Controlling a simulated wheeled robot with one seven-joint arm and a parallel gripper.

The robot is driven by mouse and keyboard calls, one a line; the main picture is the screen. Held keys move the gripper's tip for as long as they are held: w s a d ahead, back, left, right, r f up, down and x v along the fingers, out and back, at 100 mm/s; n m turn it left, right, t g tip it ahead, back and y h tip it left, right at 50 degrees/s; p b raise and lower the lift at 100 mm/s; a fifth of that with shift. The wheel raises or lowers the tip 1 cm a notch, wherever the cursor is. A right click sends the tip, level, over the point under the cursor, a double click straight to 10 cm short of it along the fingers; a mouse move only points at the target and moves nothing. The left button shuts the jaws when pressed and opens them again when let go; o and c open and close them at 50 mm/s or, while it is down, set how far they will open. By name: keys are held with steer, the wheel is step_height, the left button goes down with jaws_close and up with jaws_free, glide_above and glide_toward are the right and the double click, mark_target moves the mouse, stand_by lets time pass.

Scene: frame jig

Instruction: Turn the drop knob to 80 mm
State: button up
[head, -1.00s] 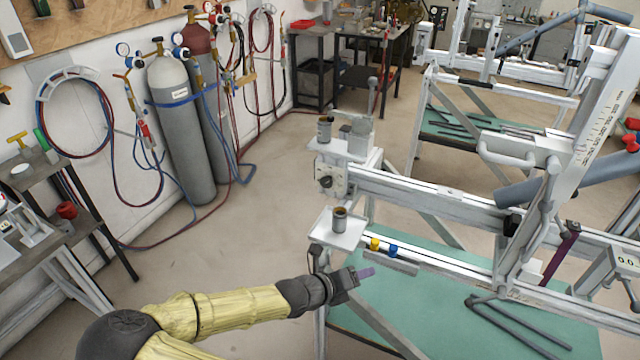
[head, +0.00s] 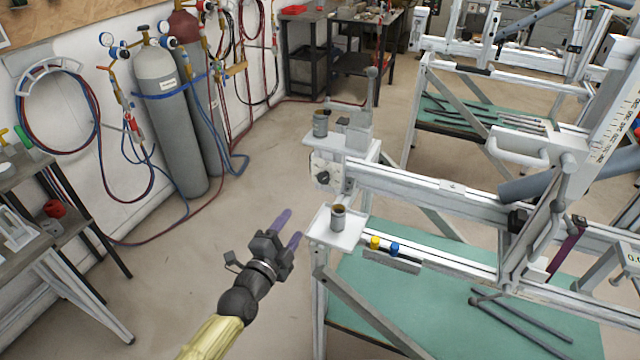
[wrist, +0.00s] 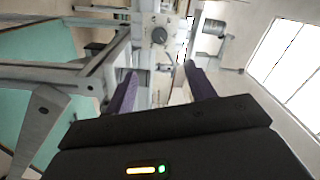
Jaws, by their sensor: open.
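A dark round knob (head: 322,178) sits on a pale plate at the left end of the frame jig's upper rail (head: 440,195). The knob also shows in the wrist view (wrist: 159,35), ahead of my fingers and near the top middle. No reading on it is legible, and I cannot confirm it is the drop knob. My gripper (head: 288,230) is open and empty, with its two purple fingers apart. It is in free air, left of the jig and below the knob in the head view, touching nothing.
A small white tray (head: 322,238) with a can (head: 338,217) juts from the jig beside my fingers. Another can (head: 320,124) stands on the shelf above the knob. Gas cylinders (head: 172,120) and hoses line the left wall. The floor left of the jig is clear.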

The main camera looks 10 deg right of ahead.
mark_target(323, 180)
steer(key=p+x, duration=0.3)
steer(key=x, duration=1.4)
steer(key=shift+w+d+f, duration=0.1)
steer(key=shift+w+d, duration=0.05)
steer(key=shift+w, duration=0.05)
steer(key=c, duration=0.9)
